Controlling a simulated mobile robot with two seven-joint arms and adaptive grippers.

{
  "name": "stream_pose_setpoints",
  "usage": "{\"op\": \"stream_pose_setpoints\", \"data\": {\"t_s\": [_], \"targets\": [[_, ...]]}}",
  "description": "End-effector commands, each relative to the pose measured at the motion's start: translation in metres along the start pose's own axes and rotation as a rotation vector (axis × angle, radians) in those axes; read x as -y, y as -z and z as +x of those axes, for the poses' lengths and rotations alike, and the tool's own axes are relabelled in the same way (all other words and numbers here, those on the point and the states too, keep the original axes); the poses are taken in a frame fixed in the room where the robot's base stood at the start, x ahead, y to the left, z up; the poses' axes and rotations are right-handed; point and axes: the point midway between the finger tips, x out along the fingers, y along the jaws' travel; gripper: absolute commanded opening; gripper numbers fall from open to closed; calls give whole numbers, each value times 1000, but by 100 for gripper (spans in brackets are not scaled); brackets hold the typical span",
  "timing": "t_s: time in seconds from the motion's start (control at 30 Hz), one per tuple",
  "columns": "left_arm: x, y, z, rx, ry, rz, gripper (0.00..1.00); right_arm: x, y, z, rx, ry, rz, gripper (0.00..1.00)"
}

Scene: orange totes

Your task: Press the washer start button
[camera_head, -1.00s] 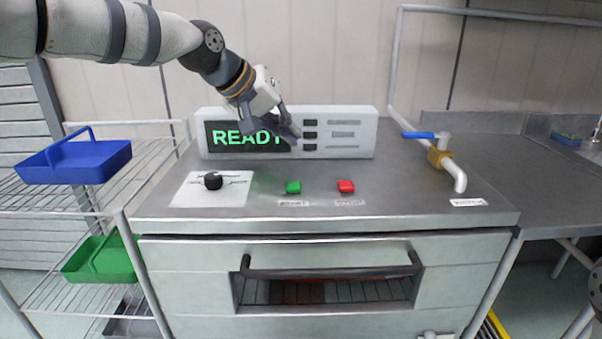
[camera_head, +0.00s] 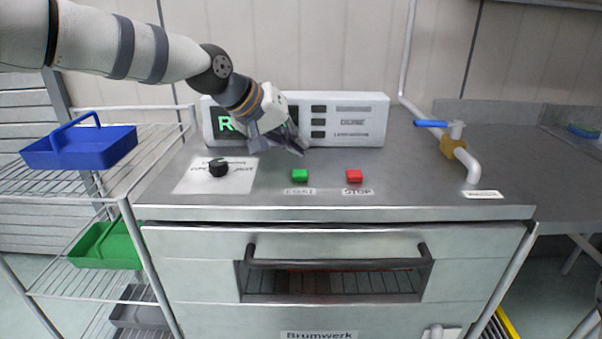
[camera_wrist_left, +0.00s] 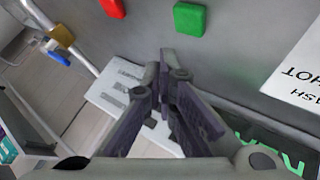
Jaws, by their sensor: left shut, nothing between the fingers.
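The washer (camera_head: 335,212) has a steel top with a green start button (camera_head: 300,175) and, to its right, a red stop button (camera_head: 354,176). My left gripper (camera_head: 297,149) is shut and empty, above the washer top just behind the green button and apart from it. It hides part of the lit green display text. In the left wrist view, the shut fingertips (camera_wrist_left: 165,58) point toward the green button (camera_wrist_left: 190,18), with a gap between them. The red button (camera_wrist_left: 113,7) is at the top left there. My right gripper is not in view.
The display box (camera_head: 350,120) stands at the back of the washer top. A black knob (camera_head: 218,168) sits left of the buttons, and a pipe with a blue-handled valve (camera_head: 452,145) at the right. A wire rack with a blue basket (camera_head: 95,148) stands at the left.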

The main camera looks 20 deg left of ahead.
Motion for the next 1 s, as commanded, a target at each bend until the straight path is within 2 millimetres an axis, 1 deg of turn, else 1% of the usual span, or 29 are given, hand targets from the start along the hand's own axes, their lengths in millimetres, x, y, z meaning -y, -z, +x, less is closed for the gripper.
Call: {"op": "stream_pose_setpoints", "data": {"t_s": [0.1, 0.3, 1.0], "targets": [[5, -6, 8, 0, 0, 1, 0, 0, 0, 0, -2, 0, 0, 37], [10, -10, 14, -1, -1, 1, 0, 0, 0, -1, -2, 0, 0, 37], [10, -10, 14, -1, -1, 1, 0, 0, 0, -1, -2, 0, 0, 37]]}}
